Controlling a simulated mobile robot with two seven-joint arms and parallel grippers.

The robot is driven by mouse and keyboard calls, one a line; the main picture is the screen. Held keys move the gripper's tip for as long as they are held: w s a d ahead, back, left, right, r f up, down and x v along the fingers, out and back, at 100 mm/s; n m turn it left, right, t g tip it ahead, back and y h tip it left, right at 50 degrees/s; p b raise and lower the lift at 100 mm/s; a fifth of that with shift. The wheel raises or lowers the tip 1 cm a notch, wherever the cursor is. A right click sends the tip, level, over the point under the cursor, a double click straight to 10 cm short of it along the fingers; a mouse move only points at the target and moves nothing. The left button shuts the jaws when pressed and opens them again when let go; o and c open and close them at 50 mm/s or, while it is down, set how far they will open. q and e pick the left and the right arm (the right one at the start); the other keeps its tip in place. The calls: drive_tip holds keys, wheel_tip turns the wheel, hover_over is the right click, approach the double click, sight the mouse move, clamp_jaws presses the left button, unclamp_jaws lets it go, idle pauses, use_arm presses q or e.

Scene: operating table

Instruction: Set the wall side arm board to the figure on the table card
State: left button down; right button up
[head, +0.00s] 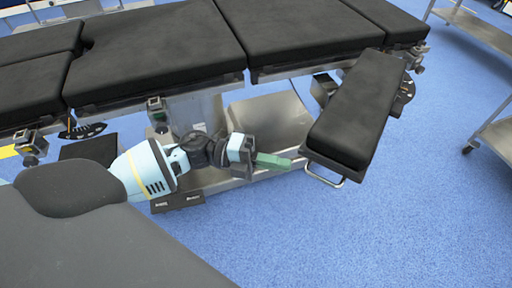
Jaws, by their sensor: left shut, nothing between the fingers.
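A black padded arm board (356,112) juts out from the near side of the operating table (165,48), angled down and left in the head view. A metal loop handle (325,180) is at its near end. A dark curved plate (404,96) shows beside its table end; any figures on it are too small to read. My left gripper (288,162) is shut and empty, its green fingers pointing right, close to the near end of the board. I cannot tell whether they touch it. No table card is readable. My right gripper is not in view.
A second dark curved plate (84,130) with an orange pointer is on the left of the table rail. The metal table base (270,118) stands behind my left gripper. Steel trolleys (478,28) stand at the right. Blue floor (420,220) is clear at the lower right.

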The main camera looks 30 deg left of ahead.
use_arm(q)
drive_tip(key=shift+x, duration=1.35)
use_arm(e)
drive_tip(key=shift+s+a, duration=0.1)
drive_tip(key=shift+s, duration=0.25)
